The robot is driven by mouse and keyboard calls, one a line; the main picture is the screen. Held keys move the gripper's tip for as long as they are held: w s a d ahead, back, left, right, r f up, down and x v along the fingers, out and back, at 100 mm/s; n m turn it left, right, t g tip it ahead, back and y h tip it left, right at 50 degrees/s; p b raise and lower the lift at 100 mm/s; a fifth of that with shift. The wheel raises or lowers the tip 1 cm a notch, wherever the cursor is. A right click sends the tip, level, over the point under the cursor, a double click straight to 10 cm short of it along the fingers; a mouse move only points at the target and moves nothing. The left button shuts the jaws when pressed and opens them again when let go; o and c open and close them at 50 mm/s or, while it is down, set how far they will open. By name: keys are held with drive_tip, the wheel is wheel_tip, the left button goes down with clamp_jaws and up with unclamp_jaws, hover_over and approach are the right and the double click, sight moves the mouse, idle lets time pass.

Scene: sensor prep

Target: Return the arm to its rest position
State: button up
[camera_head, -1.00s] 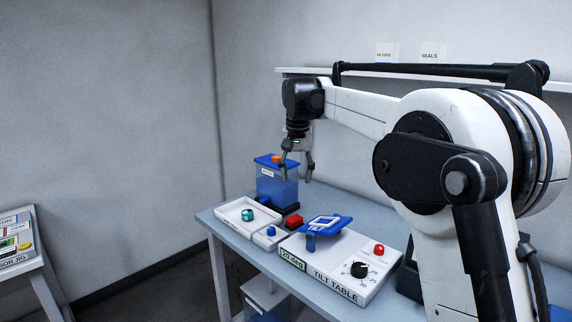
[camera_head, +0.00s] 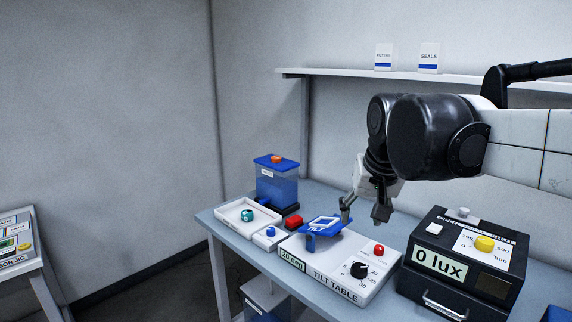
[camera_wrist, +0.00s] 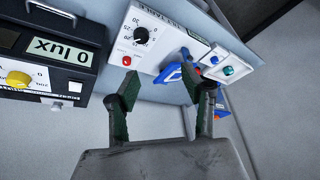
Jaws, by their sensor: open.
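My gripper (camera_head: 364,214) hangs in the air near the back right of the white tilt table (camera_head: 330,285). Its two fingers are apart with nothing between them. The wrist view shows both fingers (camera_wrist: 168,88) spread and empty. The tilt table carries a blue tilted plate (camera_head: 322,225), a red button (camera_head: 379,250) and a black dial (camera_head: 359,270). Its display reads 20 deg. In the head view the left finger overlaps the plate's right edge; I cannot tell if they touch. My arm reaches in from the right.
A black box (camera_head: 455,285) reading 0 lux stands at right. A shelf (camera_head: 400,73) runs behind. The air at left is free.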

drive_tip(key=s+d+f+t, duration=0.1)
drive_tip(key=s+d+f, duration=0.1)
drive_tip(key=s+f, duration=0.4)
drive_tip(key=s+d+f+t, duration=0.1)
drive_tip(key=s+f, duration=0.5)
drive_tip(key=s, duration=0.6)
drive_tip(key=shift+d+f+n, duration=0.2)
drive_tip(key=shift+d+n, duration=0.1)
drive_tip(key=shift+d, duration=0.45)
